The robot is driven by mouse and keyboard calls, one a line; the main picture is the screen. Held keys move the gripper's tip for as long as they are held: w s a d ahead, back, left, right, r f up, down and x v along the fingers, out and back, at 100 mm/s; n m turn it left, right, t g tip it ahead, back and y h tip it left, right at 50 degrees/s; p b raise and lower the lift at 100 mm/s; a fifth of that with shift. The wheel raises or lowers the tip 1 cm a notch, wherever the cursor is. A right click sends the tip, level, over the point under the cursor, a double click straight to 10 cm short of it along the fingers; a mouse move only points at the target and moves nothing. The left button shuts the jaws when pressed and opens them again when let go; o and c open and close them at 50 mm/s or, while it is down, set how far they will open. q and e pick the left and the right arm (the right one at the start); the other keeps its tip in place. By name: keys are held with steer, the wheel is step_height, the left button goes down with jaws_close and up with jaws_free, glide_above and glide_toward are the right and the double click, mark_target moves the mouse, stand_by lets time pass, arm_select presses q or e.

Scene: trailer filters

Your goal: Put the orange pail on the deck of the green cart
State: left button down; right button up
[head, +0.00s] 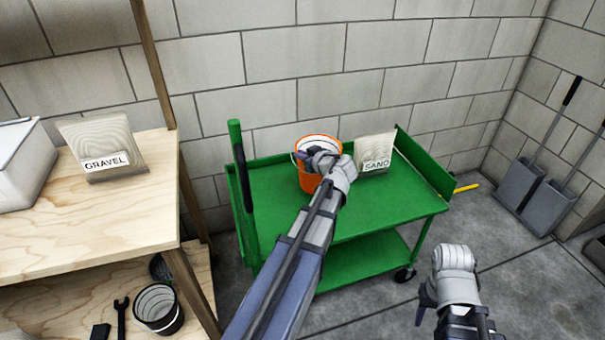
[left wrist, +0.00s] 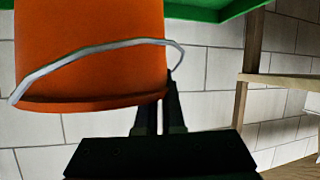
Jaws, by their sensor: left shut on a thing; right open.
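The orange pail (head: 308,180) is at the back of the green cart's deck (head: 380,205), upright, left of the sand bag. I cannot tell for certain whether its base touches the deck. My left gripper (head: 318,157) is shut on the pail's rim; its hand hides part of the pail. In the left wrist view the pail (left wrist: 90,50) fills the upper left, upside down, with its grey handle lying across its side. My left gripper's fingers (left wrist: 163,105) meet the rim there. My right gripper (head: 424,300) is open and empty, in front of the cart to the right.
The sand bag (head: 375,153) stands on the deck close to the pail. Shovels (head: 522,180) lean at the right wall. The deck's front right is clear.

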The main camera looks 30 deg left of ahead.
arm_select(q)
steer(key=shift+f, duration=0.1)
steer(key=shift+f+b, duration=1.75)
steer(key=shift+f, duration=0.05)
steer(key=shift+f, duration=0.15)
steer(key=c, duration=1)
jaws_free()
steer(key=p+v, duration=0.4)
steer(key=v, duration=0.8)
steer(key=shift+r+p, duration=0.2)
steer(key=shift+p, duration=0.1)
